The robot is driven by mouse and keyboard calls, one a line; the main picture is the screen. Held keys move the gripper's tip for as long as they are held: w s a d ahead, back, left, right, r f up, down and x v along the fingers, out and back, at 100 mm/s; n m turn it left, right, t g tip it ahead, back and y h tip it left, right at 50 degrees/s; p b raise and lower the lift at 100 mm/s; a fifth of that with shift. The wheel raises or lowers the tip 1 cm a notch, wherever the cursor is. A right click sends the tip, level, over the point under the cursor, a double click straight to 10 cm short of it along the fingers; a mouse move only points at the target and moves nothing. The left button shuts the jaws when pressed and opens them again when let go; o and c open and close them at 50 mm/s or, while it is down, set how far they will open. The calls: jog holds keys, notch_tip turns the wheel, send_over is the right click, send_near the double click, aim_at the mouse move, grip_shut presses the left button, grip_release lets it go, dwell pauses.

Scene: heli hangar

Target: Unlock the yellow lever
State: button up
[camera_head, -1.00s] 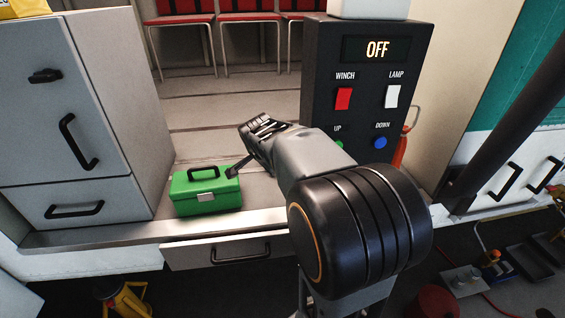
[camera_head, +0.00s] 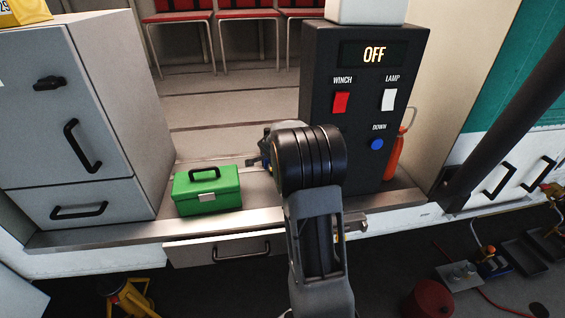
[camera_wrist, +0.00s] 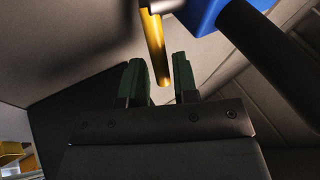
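The yellow lever (camera_wrist: 154,45) shows in the wrist view as a rod hanging from the top, beside a blue part (camera_wrist: 203,14). My gripper (camera_wrist: 162,78) is open, with its dark green fingers apart. The lever's lower end lines up with the gap between them. I cannot tell how deep it lies between the fingers or whether they touch it. In the head view my arm hides the lever and most of my gripper, left of the dark control box (camera_head: 352,150).
A green toolbox (camera_head: 207,190) stands on the ledge left of my arm. A grey cabinet (camera_head: 75,110) stands further left. The control box reads OFF. An orange bottle-like object (camera_head: 394,158) stands at its right. A drawer (camera_head: 222,250) is below the ledge.

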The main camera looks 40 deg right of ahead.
jog(key=shift+x, duration=1.1)
grip_shut()
